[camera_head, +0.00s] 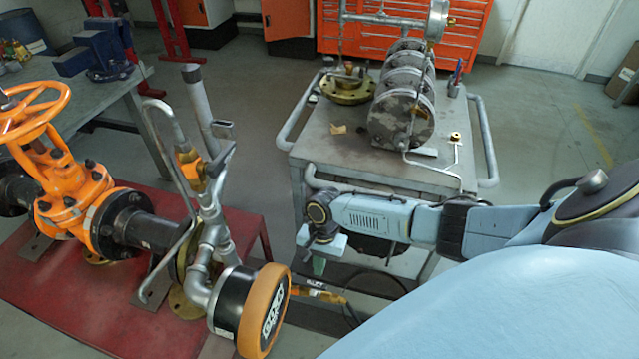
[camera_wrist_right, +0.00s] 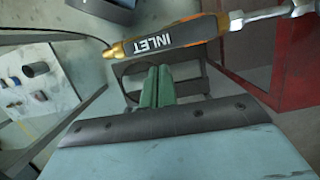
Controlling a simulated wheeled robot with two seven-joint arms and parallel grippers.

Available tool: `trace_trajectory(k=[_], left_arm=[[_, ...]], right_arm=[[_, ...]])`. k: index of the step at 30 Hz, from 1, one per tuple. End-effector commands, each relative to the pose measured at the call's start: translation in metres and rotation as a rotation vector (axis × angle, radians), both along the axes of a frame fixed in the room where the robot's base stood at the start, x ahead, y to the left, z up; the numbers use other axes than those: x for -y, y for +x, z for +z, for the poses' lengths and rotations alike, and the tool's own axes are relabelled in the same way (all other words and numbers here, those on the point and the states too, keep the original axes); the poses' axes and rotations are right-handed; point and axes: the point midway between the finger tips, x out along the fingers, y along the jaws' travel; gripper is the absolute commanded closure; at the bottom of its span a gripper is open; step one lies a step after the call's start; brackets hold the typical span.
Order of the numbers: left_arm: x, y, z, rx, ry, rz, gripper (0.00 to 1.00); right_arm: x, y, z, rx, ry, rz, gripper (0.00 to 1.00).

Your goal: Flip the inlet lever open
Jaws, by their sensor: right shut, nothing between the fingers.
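The inlet lever (camera_wrist_right: 175,38) has an orange and black grip marked INLET, with a brass tip at its left end in the right wrist view. A metal shaft runs from its right end. In the head view the lever (camera_head: 320,293) sticks out to the right from behind the gauge (camera_head: 265,312), which hides its base. My right gripper (camera_head: 318,266) points down just above the lever in the head view. In the right wrist view its green fingers (camera_wrist_right: 157,87) are together and empty, below the grip in the picture, with no clear contact. My left gripper is not in view.
The orange gate valve (camera_head: 70,195) and its pipework stand on a red table (camera_head: 90,310) at the left. A grey cart (camera_head: 335,145) with flanged equipment stands behind my right arm. Floor shows between table and cart.

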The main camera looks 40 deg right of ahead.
Motion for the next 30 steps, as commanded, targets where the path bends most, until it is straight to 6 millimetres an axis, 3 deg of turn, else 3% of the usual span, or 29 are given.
trace_trajectory(k=[7, 12, 18, 24, 30], left_arm=[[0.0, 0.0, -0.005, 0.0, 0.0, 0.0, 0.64], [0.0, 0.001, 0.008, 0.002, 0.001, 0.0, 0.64], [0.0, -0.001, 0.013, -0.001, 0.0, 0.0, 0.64], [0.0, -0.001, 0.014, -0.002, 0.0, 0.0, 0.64], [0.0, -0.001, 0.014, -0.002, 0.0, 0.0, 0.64]], right_arm=[[0.037, 0.014, 0.0, 0.0, -0.001, -0.015, 1.0], [0.043, 0.019, 0.046, 0.003, -0.001, -0.009, 1.0], [0.049, 0.024, 0.081, 0.002, -0.001, -0.008, 1.0], [0.052, 0.026, 0.096, 0.001, 0.001, -0.008, 1.0], [0.053, 0.026, 0.097, -0.001, -0.001, -0.009, 1.0]])
